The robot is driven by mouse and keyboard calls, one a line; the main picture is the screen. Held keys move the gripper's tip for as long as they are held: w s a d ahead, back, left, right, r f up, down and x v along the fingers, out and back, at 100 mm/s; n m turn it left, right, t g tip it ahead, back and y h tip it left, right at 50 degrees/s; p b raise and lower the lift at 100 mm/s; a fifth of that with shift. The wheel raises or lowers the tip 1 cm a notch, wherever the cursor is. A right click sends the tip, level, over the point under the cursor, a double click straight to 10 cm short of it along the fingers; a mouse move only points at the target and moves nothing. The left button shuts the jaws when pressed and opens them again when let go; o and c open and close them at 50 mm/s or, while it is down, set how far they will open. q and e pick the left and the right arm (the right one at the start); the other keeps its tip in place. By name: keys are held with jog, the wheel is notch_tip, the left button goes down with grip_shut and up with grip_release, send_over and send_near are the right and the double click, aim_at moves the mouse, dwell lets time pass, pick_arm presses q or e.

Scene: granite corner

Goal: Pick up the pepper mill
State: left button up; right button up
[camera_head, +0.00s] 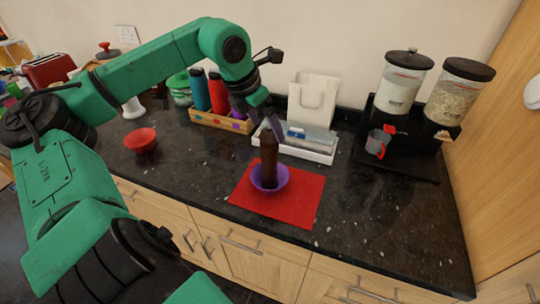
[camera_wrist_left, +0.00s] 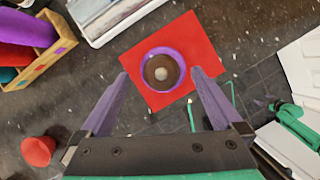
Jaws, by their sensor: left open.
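The pepper mill (camera_head: 269,158) is a tall dark brown cylinder. It stands upright in a purple bowl (camera_head: 283,180) on a red mat (camera_head: 303,202). In the left wrist view I look down on the mill's round top (camera_wrist_left: 162,73), with the bowl's rim (camera_wrist_left: 147,61) around it. My left gripper (camera_head: 267,128) is open, its fingers pointing down at the top of the mill. In the left wrist view the mill's top shows between the two fingertips (camera_wrist_left: 159,72). I cannot tell whether either finger touches it.
A white tray (camera_head: 318,155) and a wooden crate of bottles (camera_head: 226,123) stand behind the mat. A red bowl (camera_head: 141,140) is at left. A dispenser stand (camera_head: 405,168) is at right. The counter between mat and stand is clear. A green arm part (camera_wrist_left: 295,122) shows beyond the counter.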

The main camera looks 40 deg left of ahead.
aim_at(268, 129)
pick_arm(q)
jog(key=shift+p+x, duration=0.7)
jog(key=shift+x, duration=0.55)
jog(key=shift+w+d+f, duration=0.1)
jog(key=shift+d+f, duration=0.05)
jog(key=shift+f, duration=0.25)
jog(key=shift+c, duration=0.9)
grip_shut()
pick_arm(e)
jog(key=shift+w+a+r, duration=0.1)
jog(key=shift+w+r, duration=0.05)
jog(key=shift+r, duration=0.45)
jog(key=shift+w+a+r, duration=0.1)
jog(key=shift+r, duration=0.5)
